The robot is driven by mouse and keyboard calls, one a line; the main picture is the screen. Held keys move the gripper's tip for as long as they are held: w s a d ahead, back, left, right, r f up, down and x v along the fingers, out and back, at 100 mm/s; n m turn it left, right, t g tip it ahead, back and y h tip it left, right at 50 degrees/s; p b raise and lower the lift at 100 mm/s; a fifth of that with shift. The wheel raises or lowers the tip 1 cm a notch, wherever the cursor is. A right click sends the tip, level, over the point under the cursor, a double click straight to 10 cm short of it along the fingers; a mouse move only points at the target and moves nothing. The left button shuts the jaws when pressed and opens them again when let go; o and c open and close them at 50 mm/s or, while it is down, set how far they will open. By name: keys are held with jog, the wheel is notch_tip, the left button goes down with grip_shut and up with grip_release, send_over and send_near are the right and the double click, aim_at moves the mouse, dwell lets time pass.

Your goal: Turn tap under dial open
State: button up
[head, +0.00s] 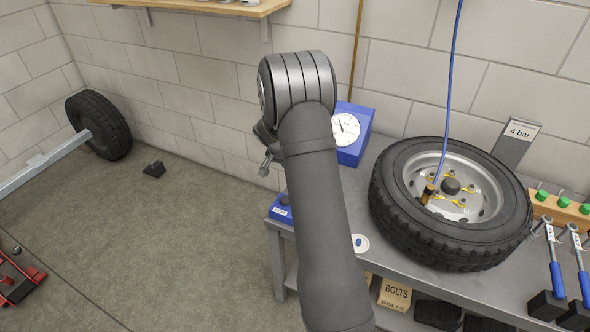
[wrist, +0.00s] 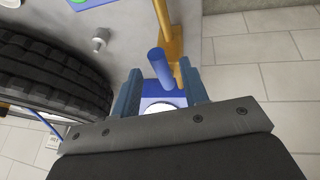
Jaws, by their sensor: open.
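The dial is a white round face (head: 345,129) on a blue box (head: 356,152) at the back of the bench, partly behind my arm. In the wrist view, a blue surface with part of a white disc (wrist: 165,107) shows between the fingers. A blue rod (wrist: 159,66), which looks like the tap's handle, stands beside a brass-coloured pipe (wrist: 169,32). My gripper (wrist: 160,70) is open, its two blue fingers on either side of the rod's lower end in the picture. I cannot tell whether they touch it. My arm hides the tap and the fingers in the head view.
A wheel (head: 450,200) with a blue hose lies on the grey bench (head: 375,185), right of my arm. A "4 bar" sign (head: 522,131) and blue-handled tools (head: 556,278) are further right. A blue box (head: 281,209) sits at the bench's left edge. The floor at left is mostly clear.

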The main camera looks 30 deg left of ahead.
jog(key=v, duration=1.5)
jog(key=shift+s+r, duration=0.25)
jog(key=shift+r, duration=0.1)
jog(key=x, duration=1.7)
jog(key=shift+w+f, duration=0.2)
jog(key=v, duration=1.8)
jog(key=x, duration=1.8)
jog(key=shift+d+f, duration=0.1)
jog(key=shift+d+n+y, duration=0.4)
jog(key=shift+d+n, duration=0.05)
jog(key=shift+n, duration=0.55)
